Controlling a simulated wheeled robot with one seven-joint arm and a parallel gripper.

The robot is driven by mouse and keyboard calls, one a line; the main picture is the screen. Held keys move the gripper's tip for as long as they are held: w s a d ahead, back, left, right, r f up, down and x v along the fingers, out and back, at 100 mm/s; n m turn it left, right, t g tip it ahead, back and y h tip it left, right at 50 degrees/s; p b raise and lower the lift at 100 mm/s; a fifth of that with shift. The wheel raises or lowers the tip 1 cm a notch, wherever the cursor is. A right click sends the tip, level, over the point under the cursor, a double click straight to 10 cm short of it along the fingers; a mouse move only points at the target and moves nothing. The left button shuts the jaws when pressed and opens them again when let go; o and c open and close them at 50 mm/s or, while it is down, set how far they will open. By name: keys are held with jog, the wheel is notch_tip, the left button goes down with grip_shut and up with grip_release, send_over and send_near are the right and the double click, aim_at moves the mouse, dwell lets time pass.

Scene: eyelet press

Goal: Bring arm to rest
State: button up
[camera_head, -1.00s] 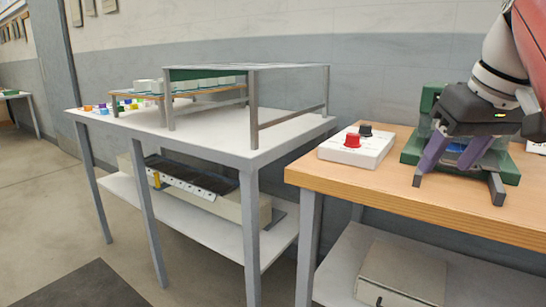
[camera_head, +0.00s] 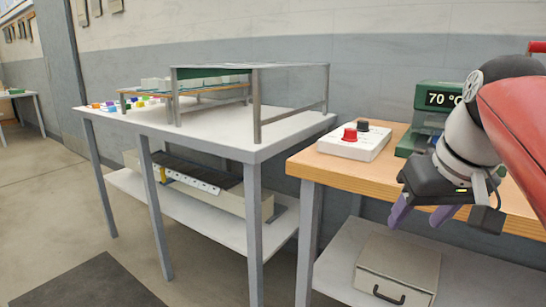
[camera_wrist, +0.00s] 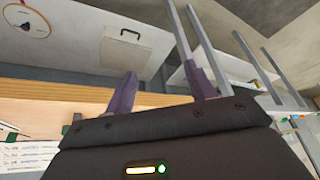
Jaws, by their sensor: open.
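My gripper (camera_head: 418,217) hangs at the front edge of the wooden bench (camera_head: 345,172), with its purple fingers pointing down. In the wrist view the two fingers (camera_wrist: 164,92) stand apart with nothing between them, so my gripper is open and empty. My arm, red and grey, folds in from the right of the head view. The green press (camera_head: 427,115), with a "70 °C" display, stands behind my gripper on the bench. My gripper and arm hide much of it.
A white control box (camera_head: 345,146) with a red and a black knob sits left of the press. A box with a handle (camera_head: 400,265) is on the lower shelf, also in the wrist view (camera_wrist: 125,48). A grey table (camera_head: 225,135) with a rack (camera_head: 257,105) stands left.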

jog(key=s+a+f, duration=0.3)
jog(key=s+f, duration=0.1)
jog(key=f, duration=0.6)
jog(key=s+a+f, duration=0.3)
jog(key=s+f, duration=0.1)
jog(key=f, duration=0.6)
jog(key=shift+s+a+f+m+t+h, duration=0.2)
jog(key=shift+m+t+h, duration=0.1)
jog(key=shift+t, duration=0.1)
